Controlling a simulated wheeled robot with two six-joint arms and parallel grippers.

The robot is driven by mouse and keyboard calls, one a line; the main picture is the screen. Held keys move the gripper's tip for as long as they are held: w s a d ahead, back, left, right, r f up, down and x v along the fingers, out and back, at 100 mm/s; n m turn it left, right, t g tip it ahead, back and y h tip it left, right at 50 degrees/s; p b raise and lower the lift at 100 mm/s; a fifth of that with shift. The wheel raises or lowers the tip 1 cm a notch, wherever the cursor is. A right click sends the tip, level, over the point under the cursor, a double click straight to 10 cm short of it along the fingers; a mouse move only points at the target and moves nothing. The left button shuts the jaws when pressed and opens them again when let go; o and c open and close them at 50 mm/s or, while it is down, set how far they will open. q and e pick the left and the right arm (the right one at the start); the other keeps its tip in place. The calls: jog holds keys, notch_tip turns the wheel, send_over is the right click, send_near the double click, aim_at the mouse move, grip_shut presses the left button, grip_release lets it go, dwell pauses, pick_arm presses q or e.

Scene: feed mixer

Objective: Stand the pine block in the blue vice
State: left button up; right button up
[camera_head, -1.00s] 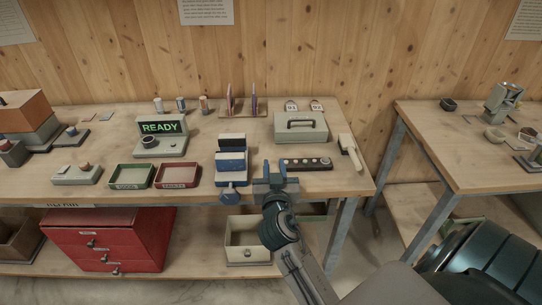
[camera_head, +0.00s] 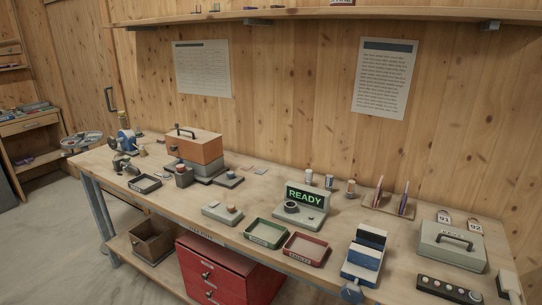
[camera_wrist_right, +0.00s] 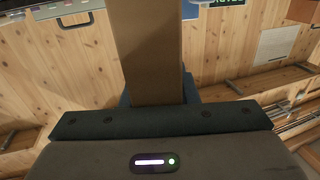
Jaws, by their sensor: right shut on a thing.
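The blue vice (camera_head: 364,255) stands near the front edge of the bench in the head view, right of the red tray. It has a dark jaw plate at the back, a pale band and a round blue knob at the front. I see no block in it. In the right wrist view my right gripper (camera_wrist_right: 158,98) is shut on a long, plain brown block, which I take as the pine block (camera_wrist_right: 150,50). The block runs away from the fingers out of the top of the picture; its far end is hidden. Neither gripper shows in the head view now.
A green tray (camera_head: 266,233) and a red tray (camera_head: 306,249) lie left of the vice, with the READY display (camera_head: 305,199) behind them. A grey cash box (camera_head: 452,245) and a button strip (camera_head: 447,289) are to its right. A rack (camera_head: 388,209) stands behind it.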

jog(key=shift+s+a+f+n+t+y, duration=0.1)
jog(key=shift+s+a+f+n+y, duration=0.15)
jog(key=shift+a+n+y, duration=0.45)
jog(key=shift+s+a+f+n+t+y, duration=0.1)
jog(key=shift+s+a+n+y, duration=0.2)
jog(key=shift+a+y, duration=0.7)
jog(key=shift+s+a+f+n+t+y, duration=0.1)
jog(key=shift+s+a+f+n+y, duration=0.1)
jog(key=shift+a+n+y, duration=0.55)
jog(key=shift+a, duration=0.1)
jog(key=d+r+m+g+h, duration=0.2)
jog(key=d+r+m+h, duration=0.2)
jog(key=d+h, duration=0.5)
jog(key=m, duration=0.2)
jog(key=shift+w+d+r+m+g, duration=0.2)
jog(key=shift+w+d+m+g, duration=0.15)
jog(key=shift+w+g, duration=0.05)
jog(key=shift+h, duration=0.25)
